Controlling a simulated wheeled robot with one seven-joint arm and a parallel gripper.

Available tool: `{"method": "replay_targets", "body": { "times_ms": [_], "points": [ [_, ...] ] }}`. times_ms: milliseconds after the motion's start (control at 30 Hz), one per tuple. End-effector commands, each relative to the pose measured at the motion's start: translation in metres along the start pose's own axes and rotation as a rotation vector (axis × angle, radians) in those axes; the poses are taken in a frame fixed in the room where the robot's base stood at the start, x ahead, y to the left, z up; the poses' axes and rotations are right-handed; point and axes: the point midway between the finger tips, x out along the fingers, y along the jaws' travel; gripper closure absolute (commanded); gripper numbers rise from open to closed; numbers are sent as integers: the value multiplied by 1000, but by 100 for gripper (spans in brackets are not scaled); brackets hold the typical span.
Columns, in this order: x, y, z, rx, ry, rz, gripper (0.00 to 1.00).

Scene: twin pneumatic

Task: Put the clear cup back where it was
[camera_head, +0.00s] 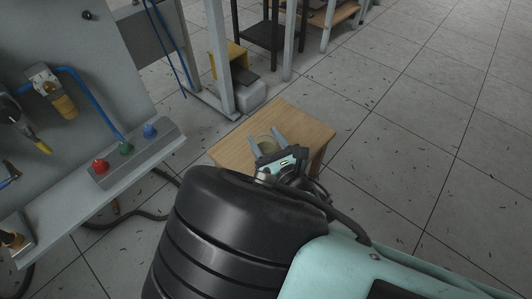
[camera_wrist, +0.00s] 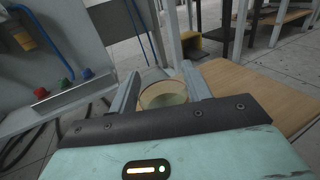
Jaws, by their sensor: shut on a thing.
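The clear cup (camera_wrist: 163,94) is between the two fingers of my gripper (camera_wrist: 160,88) in the wrist view, with its round rim facing up toward the camera. My gripper is shut on it. In the head view the cup (camera_head: 265,143) shows faintly between the fingertips of my gripper (camera_head: 266,138), over the small wooden table (camera_head: 300,122). Whether the cup's base touches the tabletop is hidden.
A grey panel with red, green and blue buttons (camera_head: 125,147) stands at the left, with blue hoses and a black cable on the floor. A yellow and black pedal box (camera_head: 232,62) is behind the table. The table's right part is bare, with open floor beyond.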

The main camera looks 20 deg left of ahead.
Motion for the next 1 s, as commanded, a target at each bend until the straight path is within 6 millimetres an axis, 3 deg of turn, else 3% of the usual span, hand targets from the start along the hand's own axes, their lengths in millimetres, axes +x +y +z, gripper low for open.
{"method": "replay_targets", "body": {
  "times_ms": [100, 200, 600, 633, 700, 1000],
  "points": [
    [0, 0, -26, 0, 0, 0, 81],
    [0, 0, -39, 0, 0, 0, 81],
    [0, 0, -42, 0, 0, 0, 81],
    [0, 0, -40, 0, 0, 0, 43],
    [0, 0, -40, 0, 0, 0, 30],
    [0, 0, -38, 0, 0, -1, 30]
  ]
}}
